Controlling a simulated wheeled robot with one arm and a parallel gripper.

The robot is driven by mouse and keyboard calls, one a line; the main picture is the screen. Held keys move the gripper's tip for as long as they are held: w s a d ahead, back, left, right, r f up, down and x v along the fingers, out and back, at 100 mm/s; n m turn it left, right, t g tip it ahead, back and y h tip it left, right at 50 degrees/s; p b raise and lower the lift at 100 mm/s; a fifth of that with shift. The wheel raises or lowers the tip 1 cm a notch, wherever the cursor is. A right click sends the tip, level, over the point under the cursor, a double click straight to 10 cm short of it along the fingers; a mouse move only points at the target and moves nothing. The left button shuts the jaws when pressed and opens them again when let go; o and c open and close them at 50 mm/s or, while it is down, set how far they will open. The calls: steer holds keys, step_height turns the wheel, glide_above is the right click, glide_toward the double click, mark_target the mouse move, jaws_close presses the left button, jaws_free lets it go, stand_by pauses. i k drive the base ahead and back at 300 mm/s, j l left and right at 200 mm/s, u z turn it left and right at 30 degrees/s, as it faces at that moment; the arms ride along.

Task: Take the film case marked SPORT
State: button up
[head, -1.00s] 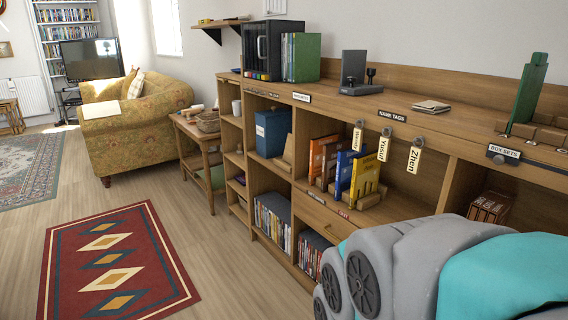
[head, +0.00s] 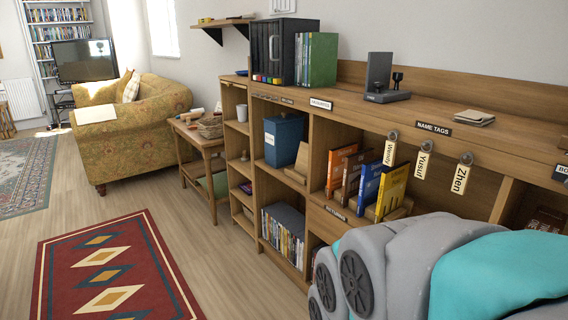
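No case that I can read as SPORT shows; the print on the cases is too small. Colourful upright cases, among them an orange one (head: 340,166), a blue one (head: 369,188) and a yellow one (head: 391,191), stand in the middle cubby of the wooden shelf unit (head: 323,131). Cases packed spine up (head: 283,232) fill a lower compartment. More cases with a green end (head: 322,60) stand on the top beside a black box. My grey and teal arm fills the lower right. My gripper's fingers are not visible.
Name tags (head: 424,160) hang from the shelf edge. A blue box file (head: 283,139) stands in a cubby. A small wooden table (head: 205,160), a sofa (head: 130,130) and a red rug (head: 112,270) are to the left. Wood floor lies open between rug and shelves.

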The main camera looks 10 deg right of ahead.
mark_target(336, 155)
steer(key=i+j, duration=0.25)
steer(key=i, duration=0.15)
steer(key=i+j, duration=0.2)
steer(key=i, duration=0.2)
steer(key=j+z, duration=0.1)
steer(key=l+u, duration=0.1)
